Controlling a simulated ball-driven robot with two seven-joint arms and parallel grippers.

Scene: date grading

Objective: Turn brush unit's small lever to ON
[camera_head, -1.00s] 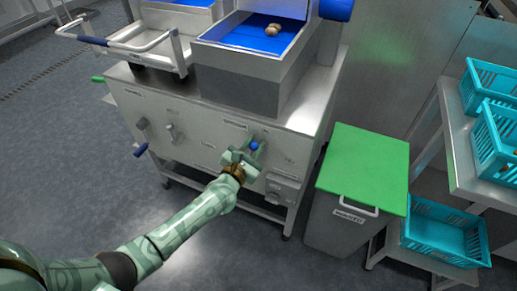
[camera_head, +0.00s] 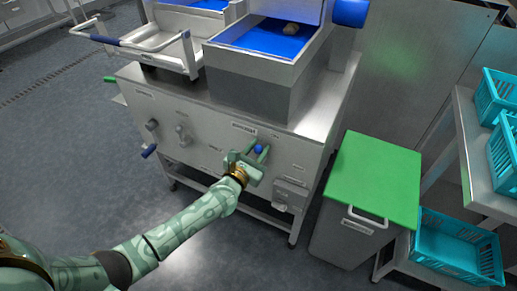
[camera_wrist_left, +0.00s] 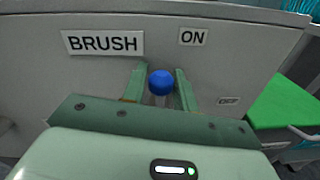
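The brush unit's small lever ends in a blue ball knob (camera_head: 259,149) on the front panel of the grey machine. In the left wrist view the knob (camera_wrist_left: 161,82) sits between the two fingers of my left gripper (camera_wrist_left: 160,88). Slim gaps seem to show beside it, so the fingers look open around it; contact is unclear. The lever's stem is mostly hidden behind the gripper. The BRUSH label (camera_wrist_left: 103,43) is left of the knob, the ON label (camera_wrist_left: 193,36) at upper right, and the OFF label (camera_wrist_left: 230,101) at lower right. My right gripper is out of view.
A bin with a green lid (camera_head: 374,180) stands right of the machine. Beyond it a metal rack holds turquoise crates (camera_head: 458,245). Another blue-ended handle (camera_head: 148,151) is on the panel's left. Brown dates (camera_head: 291,28) lie on the blue belt above.

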